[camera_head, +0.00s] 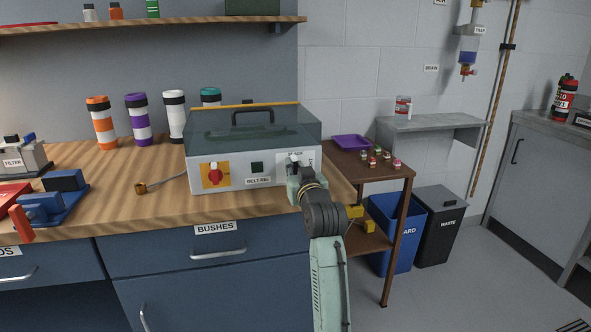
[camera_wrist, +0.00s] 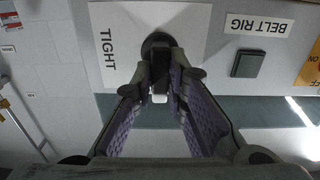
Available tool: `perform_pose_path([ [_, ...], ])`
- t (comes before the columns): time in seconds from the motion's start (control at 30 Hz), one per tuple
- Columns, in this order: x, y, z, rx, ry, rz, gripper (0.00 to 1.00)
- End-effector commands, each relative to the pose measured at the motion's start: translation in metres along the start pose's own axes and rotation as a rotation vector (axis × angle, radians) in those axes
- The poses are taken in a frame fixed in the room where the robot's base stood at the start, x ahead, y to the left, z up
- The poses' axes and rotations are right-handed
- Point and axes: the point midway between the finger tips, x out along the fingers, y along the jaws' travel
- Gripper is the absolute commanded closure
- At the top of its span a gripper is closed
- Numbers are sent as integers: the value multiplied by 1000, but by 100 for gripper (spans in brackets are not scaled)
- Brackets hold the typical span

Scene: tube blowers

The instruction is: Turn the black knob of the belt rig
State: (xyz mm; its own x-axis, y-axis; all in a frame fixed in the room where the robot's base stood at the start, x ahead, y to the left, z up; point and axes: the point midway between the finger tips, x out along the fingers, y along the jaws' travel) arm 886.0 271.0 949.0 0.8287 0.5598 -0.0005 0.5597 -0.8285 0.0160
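The belt rig (camera_head: 238,180) is a pale box with a clear cover and black handle, standing on the wooden bench. The black knob (camera_wrist: 160,42) is on its front panel, on a white plate marked TIGHT, seen upside down in the wrist view. My gripper (camera_wrist: 161,80) faces the panel, and its purple-padded fingers converge on the two sides of the knob's bar, seemingly touching it. A white mark shows at the bar's lower end. In the head view my gripper (camera_head: 294,170) covers the right end of the panel and hides the knob.
A red knob (camera_head: 215,174) on a yellow plate and a dark square switch (camera_head: 257,168) are on the same panel. Colored tubes (camera_head: 138,118) stand behind at left. A brown side table (camera_head: 385,172) with a purple tray (camera_head: 352,142) is at right.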

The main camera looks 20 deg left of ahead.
Motion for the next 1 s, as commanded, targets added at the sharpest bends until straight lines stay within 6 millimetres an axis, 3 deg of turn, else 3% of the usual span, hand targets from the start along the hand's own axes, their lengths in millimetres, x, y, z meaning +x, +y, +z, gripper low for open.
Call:
perform_pose_path([
  [0.3,0,0,0,0,0,0,67],
  [0.63,-4,0,0,1,1,0,67],
  [0.77,-20,1,0,1,1,1,67],
  [1.0,-72,1,0,1,2,2,67],
])
